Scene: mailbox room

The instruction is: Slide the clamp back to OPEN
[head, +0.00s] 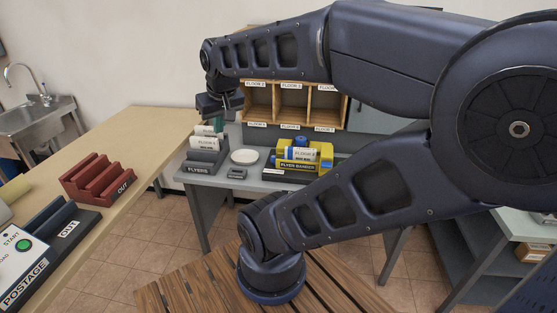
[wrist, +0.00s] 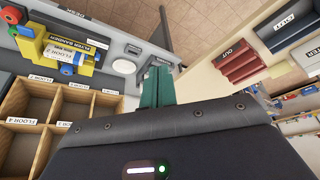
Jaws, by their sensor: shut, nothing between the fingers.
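The yellow flyer bander (head: 293,166) stands on the grey table, with blue parts and a white flyer stack (head: 302,154) in it. In the wrist view the bander (wrist: 88,56) is at upper left, with blue and red round parts at its ends. I cannot tell which part is the clamp or where it sits; no OPEN mark is readable. My gripper (head: 218,127) is up over the back of the flyers rack, left of the bander and apart from it. In the wrist view its teal fingers (wrist: 157,84) are together and empty.
The dark flyers rack (head: 205,158) holds white flyers beneath my gripper. A white round dish (head: 244,156) lies between rack and bander. Wooden pigeonholes (head: 292,101) stand behind. My arm crosses in front of the table's right side. A red OUT tray (head: 97,179) sits on the left counter.

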